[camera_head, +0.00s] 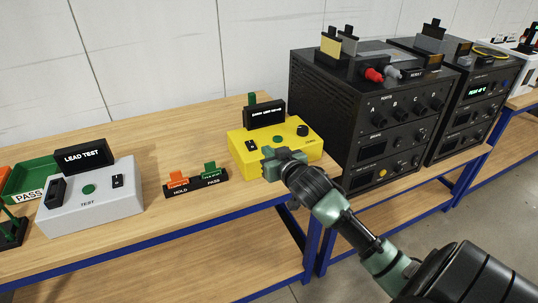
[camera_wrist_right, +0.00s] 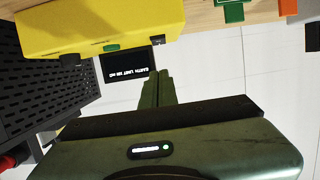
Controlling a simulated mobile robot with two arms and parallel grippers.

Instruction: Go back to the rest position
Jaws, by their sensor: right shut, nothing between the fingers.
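My right gripper (camera_head: 270,157) is at the front of the yellow tester box (camera_head: 290,157) in the head view, and its arm comes in from the lower right. In the right wrist view its fingers (camera_wrist_right: 157,88) are together with nothing between them. The yellow box also fills the upper left of that view (camera_wrist_right: 95,22). I cannot tell whether the gripper touches the box. My left gripper is not in view.
A grey lead test box (camera_head: 90,208) and a small holder with orange and green tags (camera_head: 196,188) stand on the wooden bench (camera_head: 150,125). Black instrument racks (camera_head: 312,105) stand at the right. A green tray (camera_head: 35,180) is at the far left.

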